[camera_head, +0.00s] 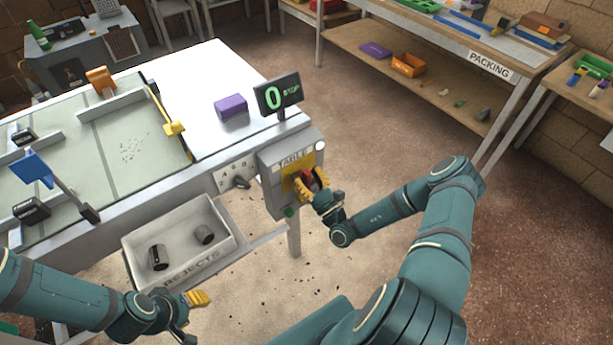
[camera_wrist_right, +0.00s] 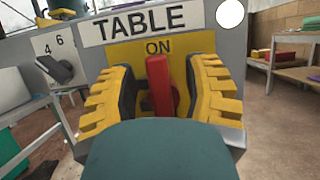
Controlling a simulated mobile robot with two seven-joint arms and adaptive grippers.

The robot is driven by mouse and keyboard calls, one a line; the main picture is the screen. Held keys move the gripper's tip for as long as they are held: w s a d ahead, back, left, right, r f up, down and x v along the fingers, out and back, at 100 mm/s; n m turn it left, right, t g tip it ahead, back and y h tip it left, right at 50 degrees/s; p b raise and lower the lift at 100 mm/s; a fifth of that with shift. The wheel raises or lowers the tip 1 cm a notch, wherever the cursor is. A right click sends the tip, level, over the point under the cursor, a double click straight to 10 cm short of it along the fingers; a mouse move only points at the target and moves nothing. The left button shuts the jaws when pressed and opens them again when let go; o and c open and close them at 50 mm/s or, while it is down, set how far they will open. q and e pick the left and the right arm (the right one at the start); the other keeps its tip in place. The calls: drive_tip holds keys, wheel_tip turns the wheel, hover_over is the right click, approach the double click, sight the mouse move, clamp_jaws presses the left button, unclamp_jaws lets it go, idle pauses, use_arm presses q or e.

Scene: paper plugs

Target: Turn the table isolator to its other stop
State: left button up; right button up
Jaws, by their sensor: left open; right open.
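The table isolator is a red handle (camera_wrist_right: 160,86) on a yellow plate (camera_wrist_right: 190,44) marked ON, under a label reading TABLE. In the right wrist view the handle stands upright, its top toward the word ON. My right gripper (camera_wrist_right: 160,95) is open, with one yellow-padded finger on each side of the handle; gaps show on both sides. In the head view the red handle (camera_head: 306,175) shows partly behind my right gripper (camera_head: 311,184) at the grey box. My left gripper (camera_head: 196,299) is open and empty, low in front near the rejects tray.
The rejects tray (camera_head: 222,263) holds two dark cylinders. A numbered dark knob (camera_head: 241,182) is left of the isolator box, and a green button (camera_head: 289,212) is below it. A purple block (camera_head: 231,106) lies on the white tabletop.

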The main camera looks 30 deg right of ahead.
drive_tip(key=shift+w, duration=0.15)
clamp_jaws()
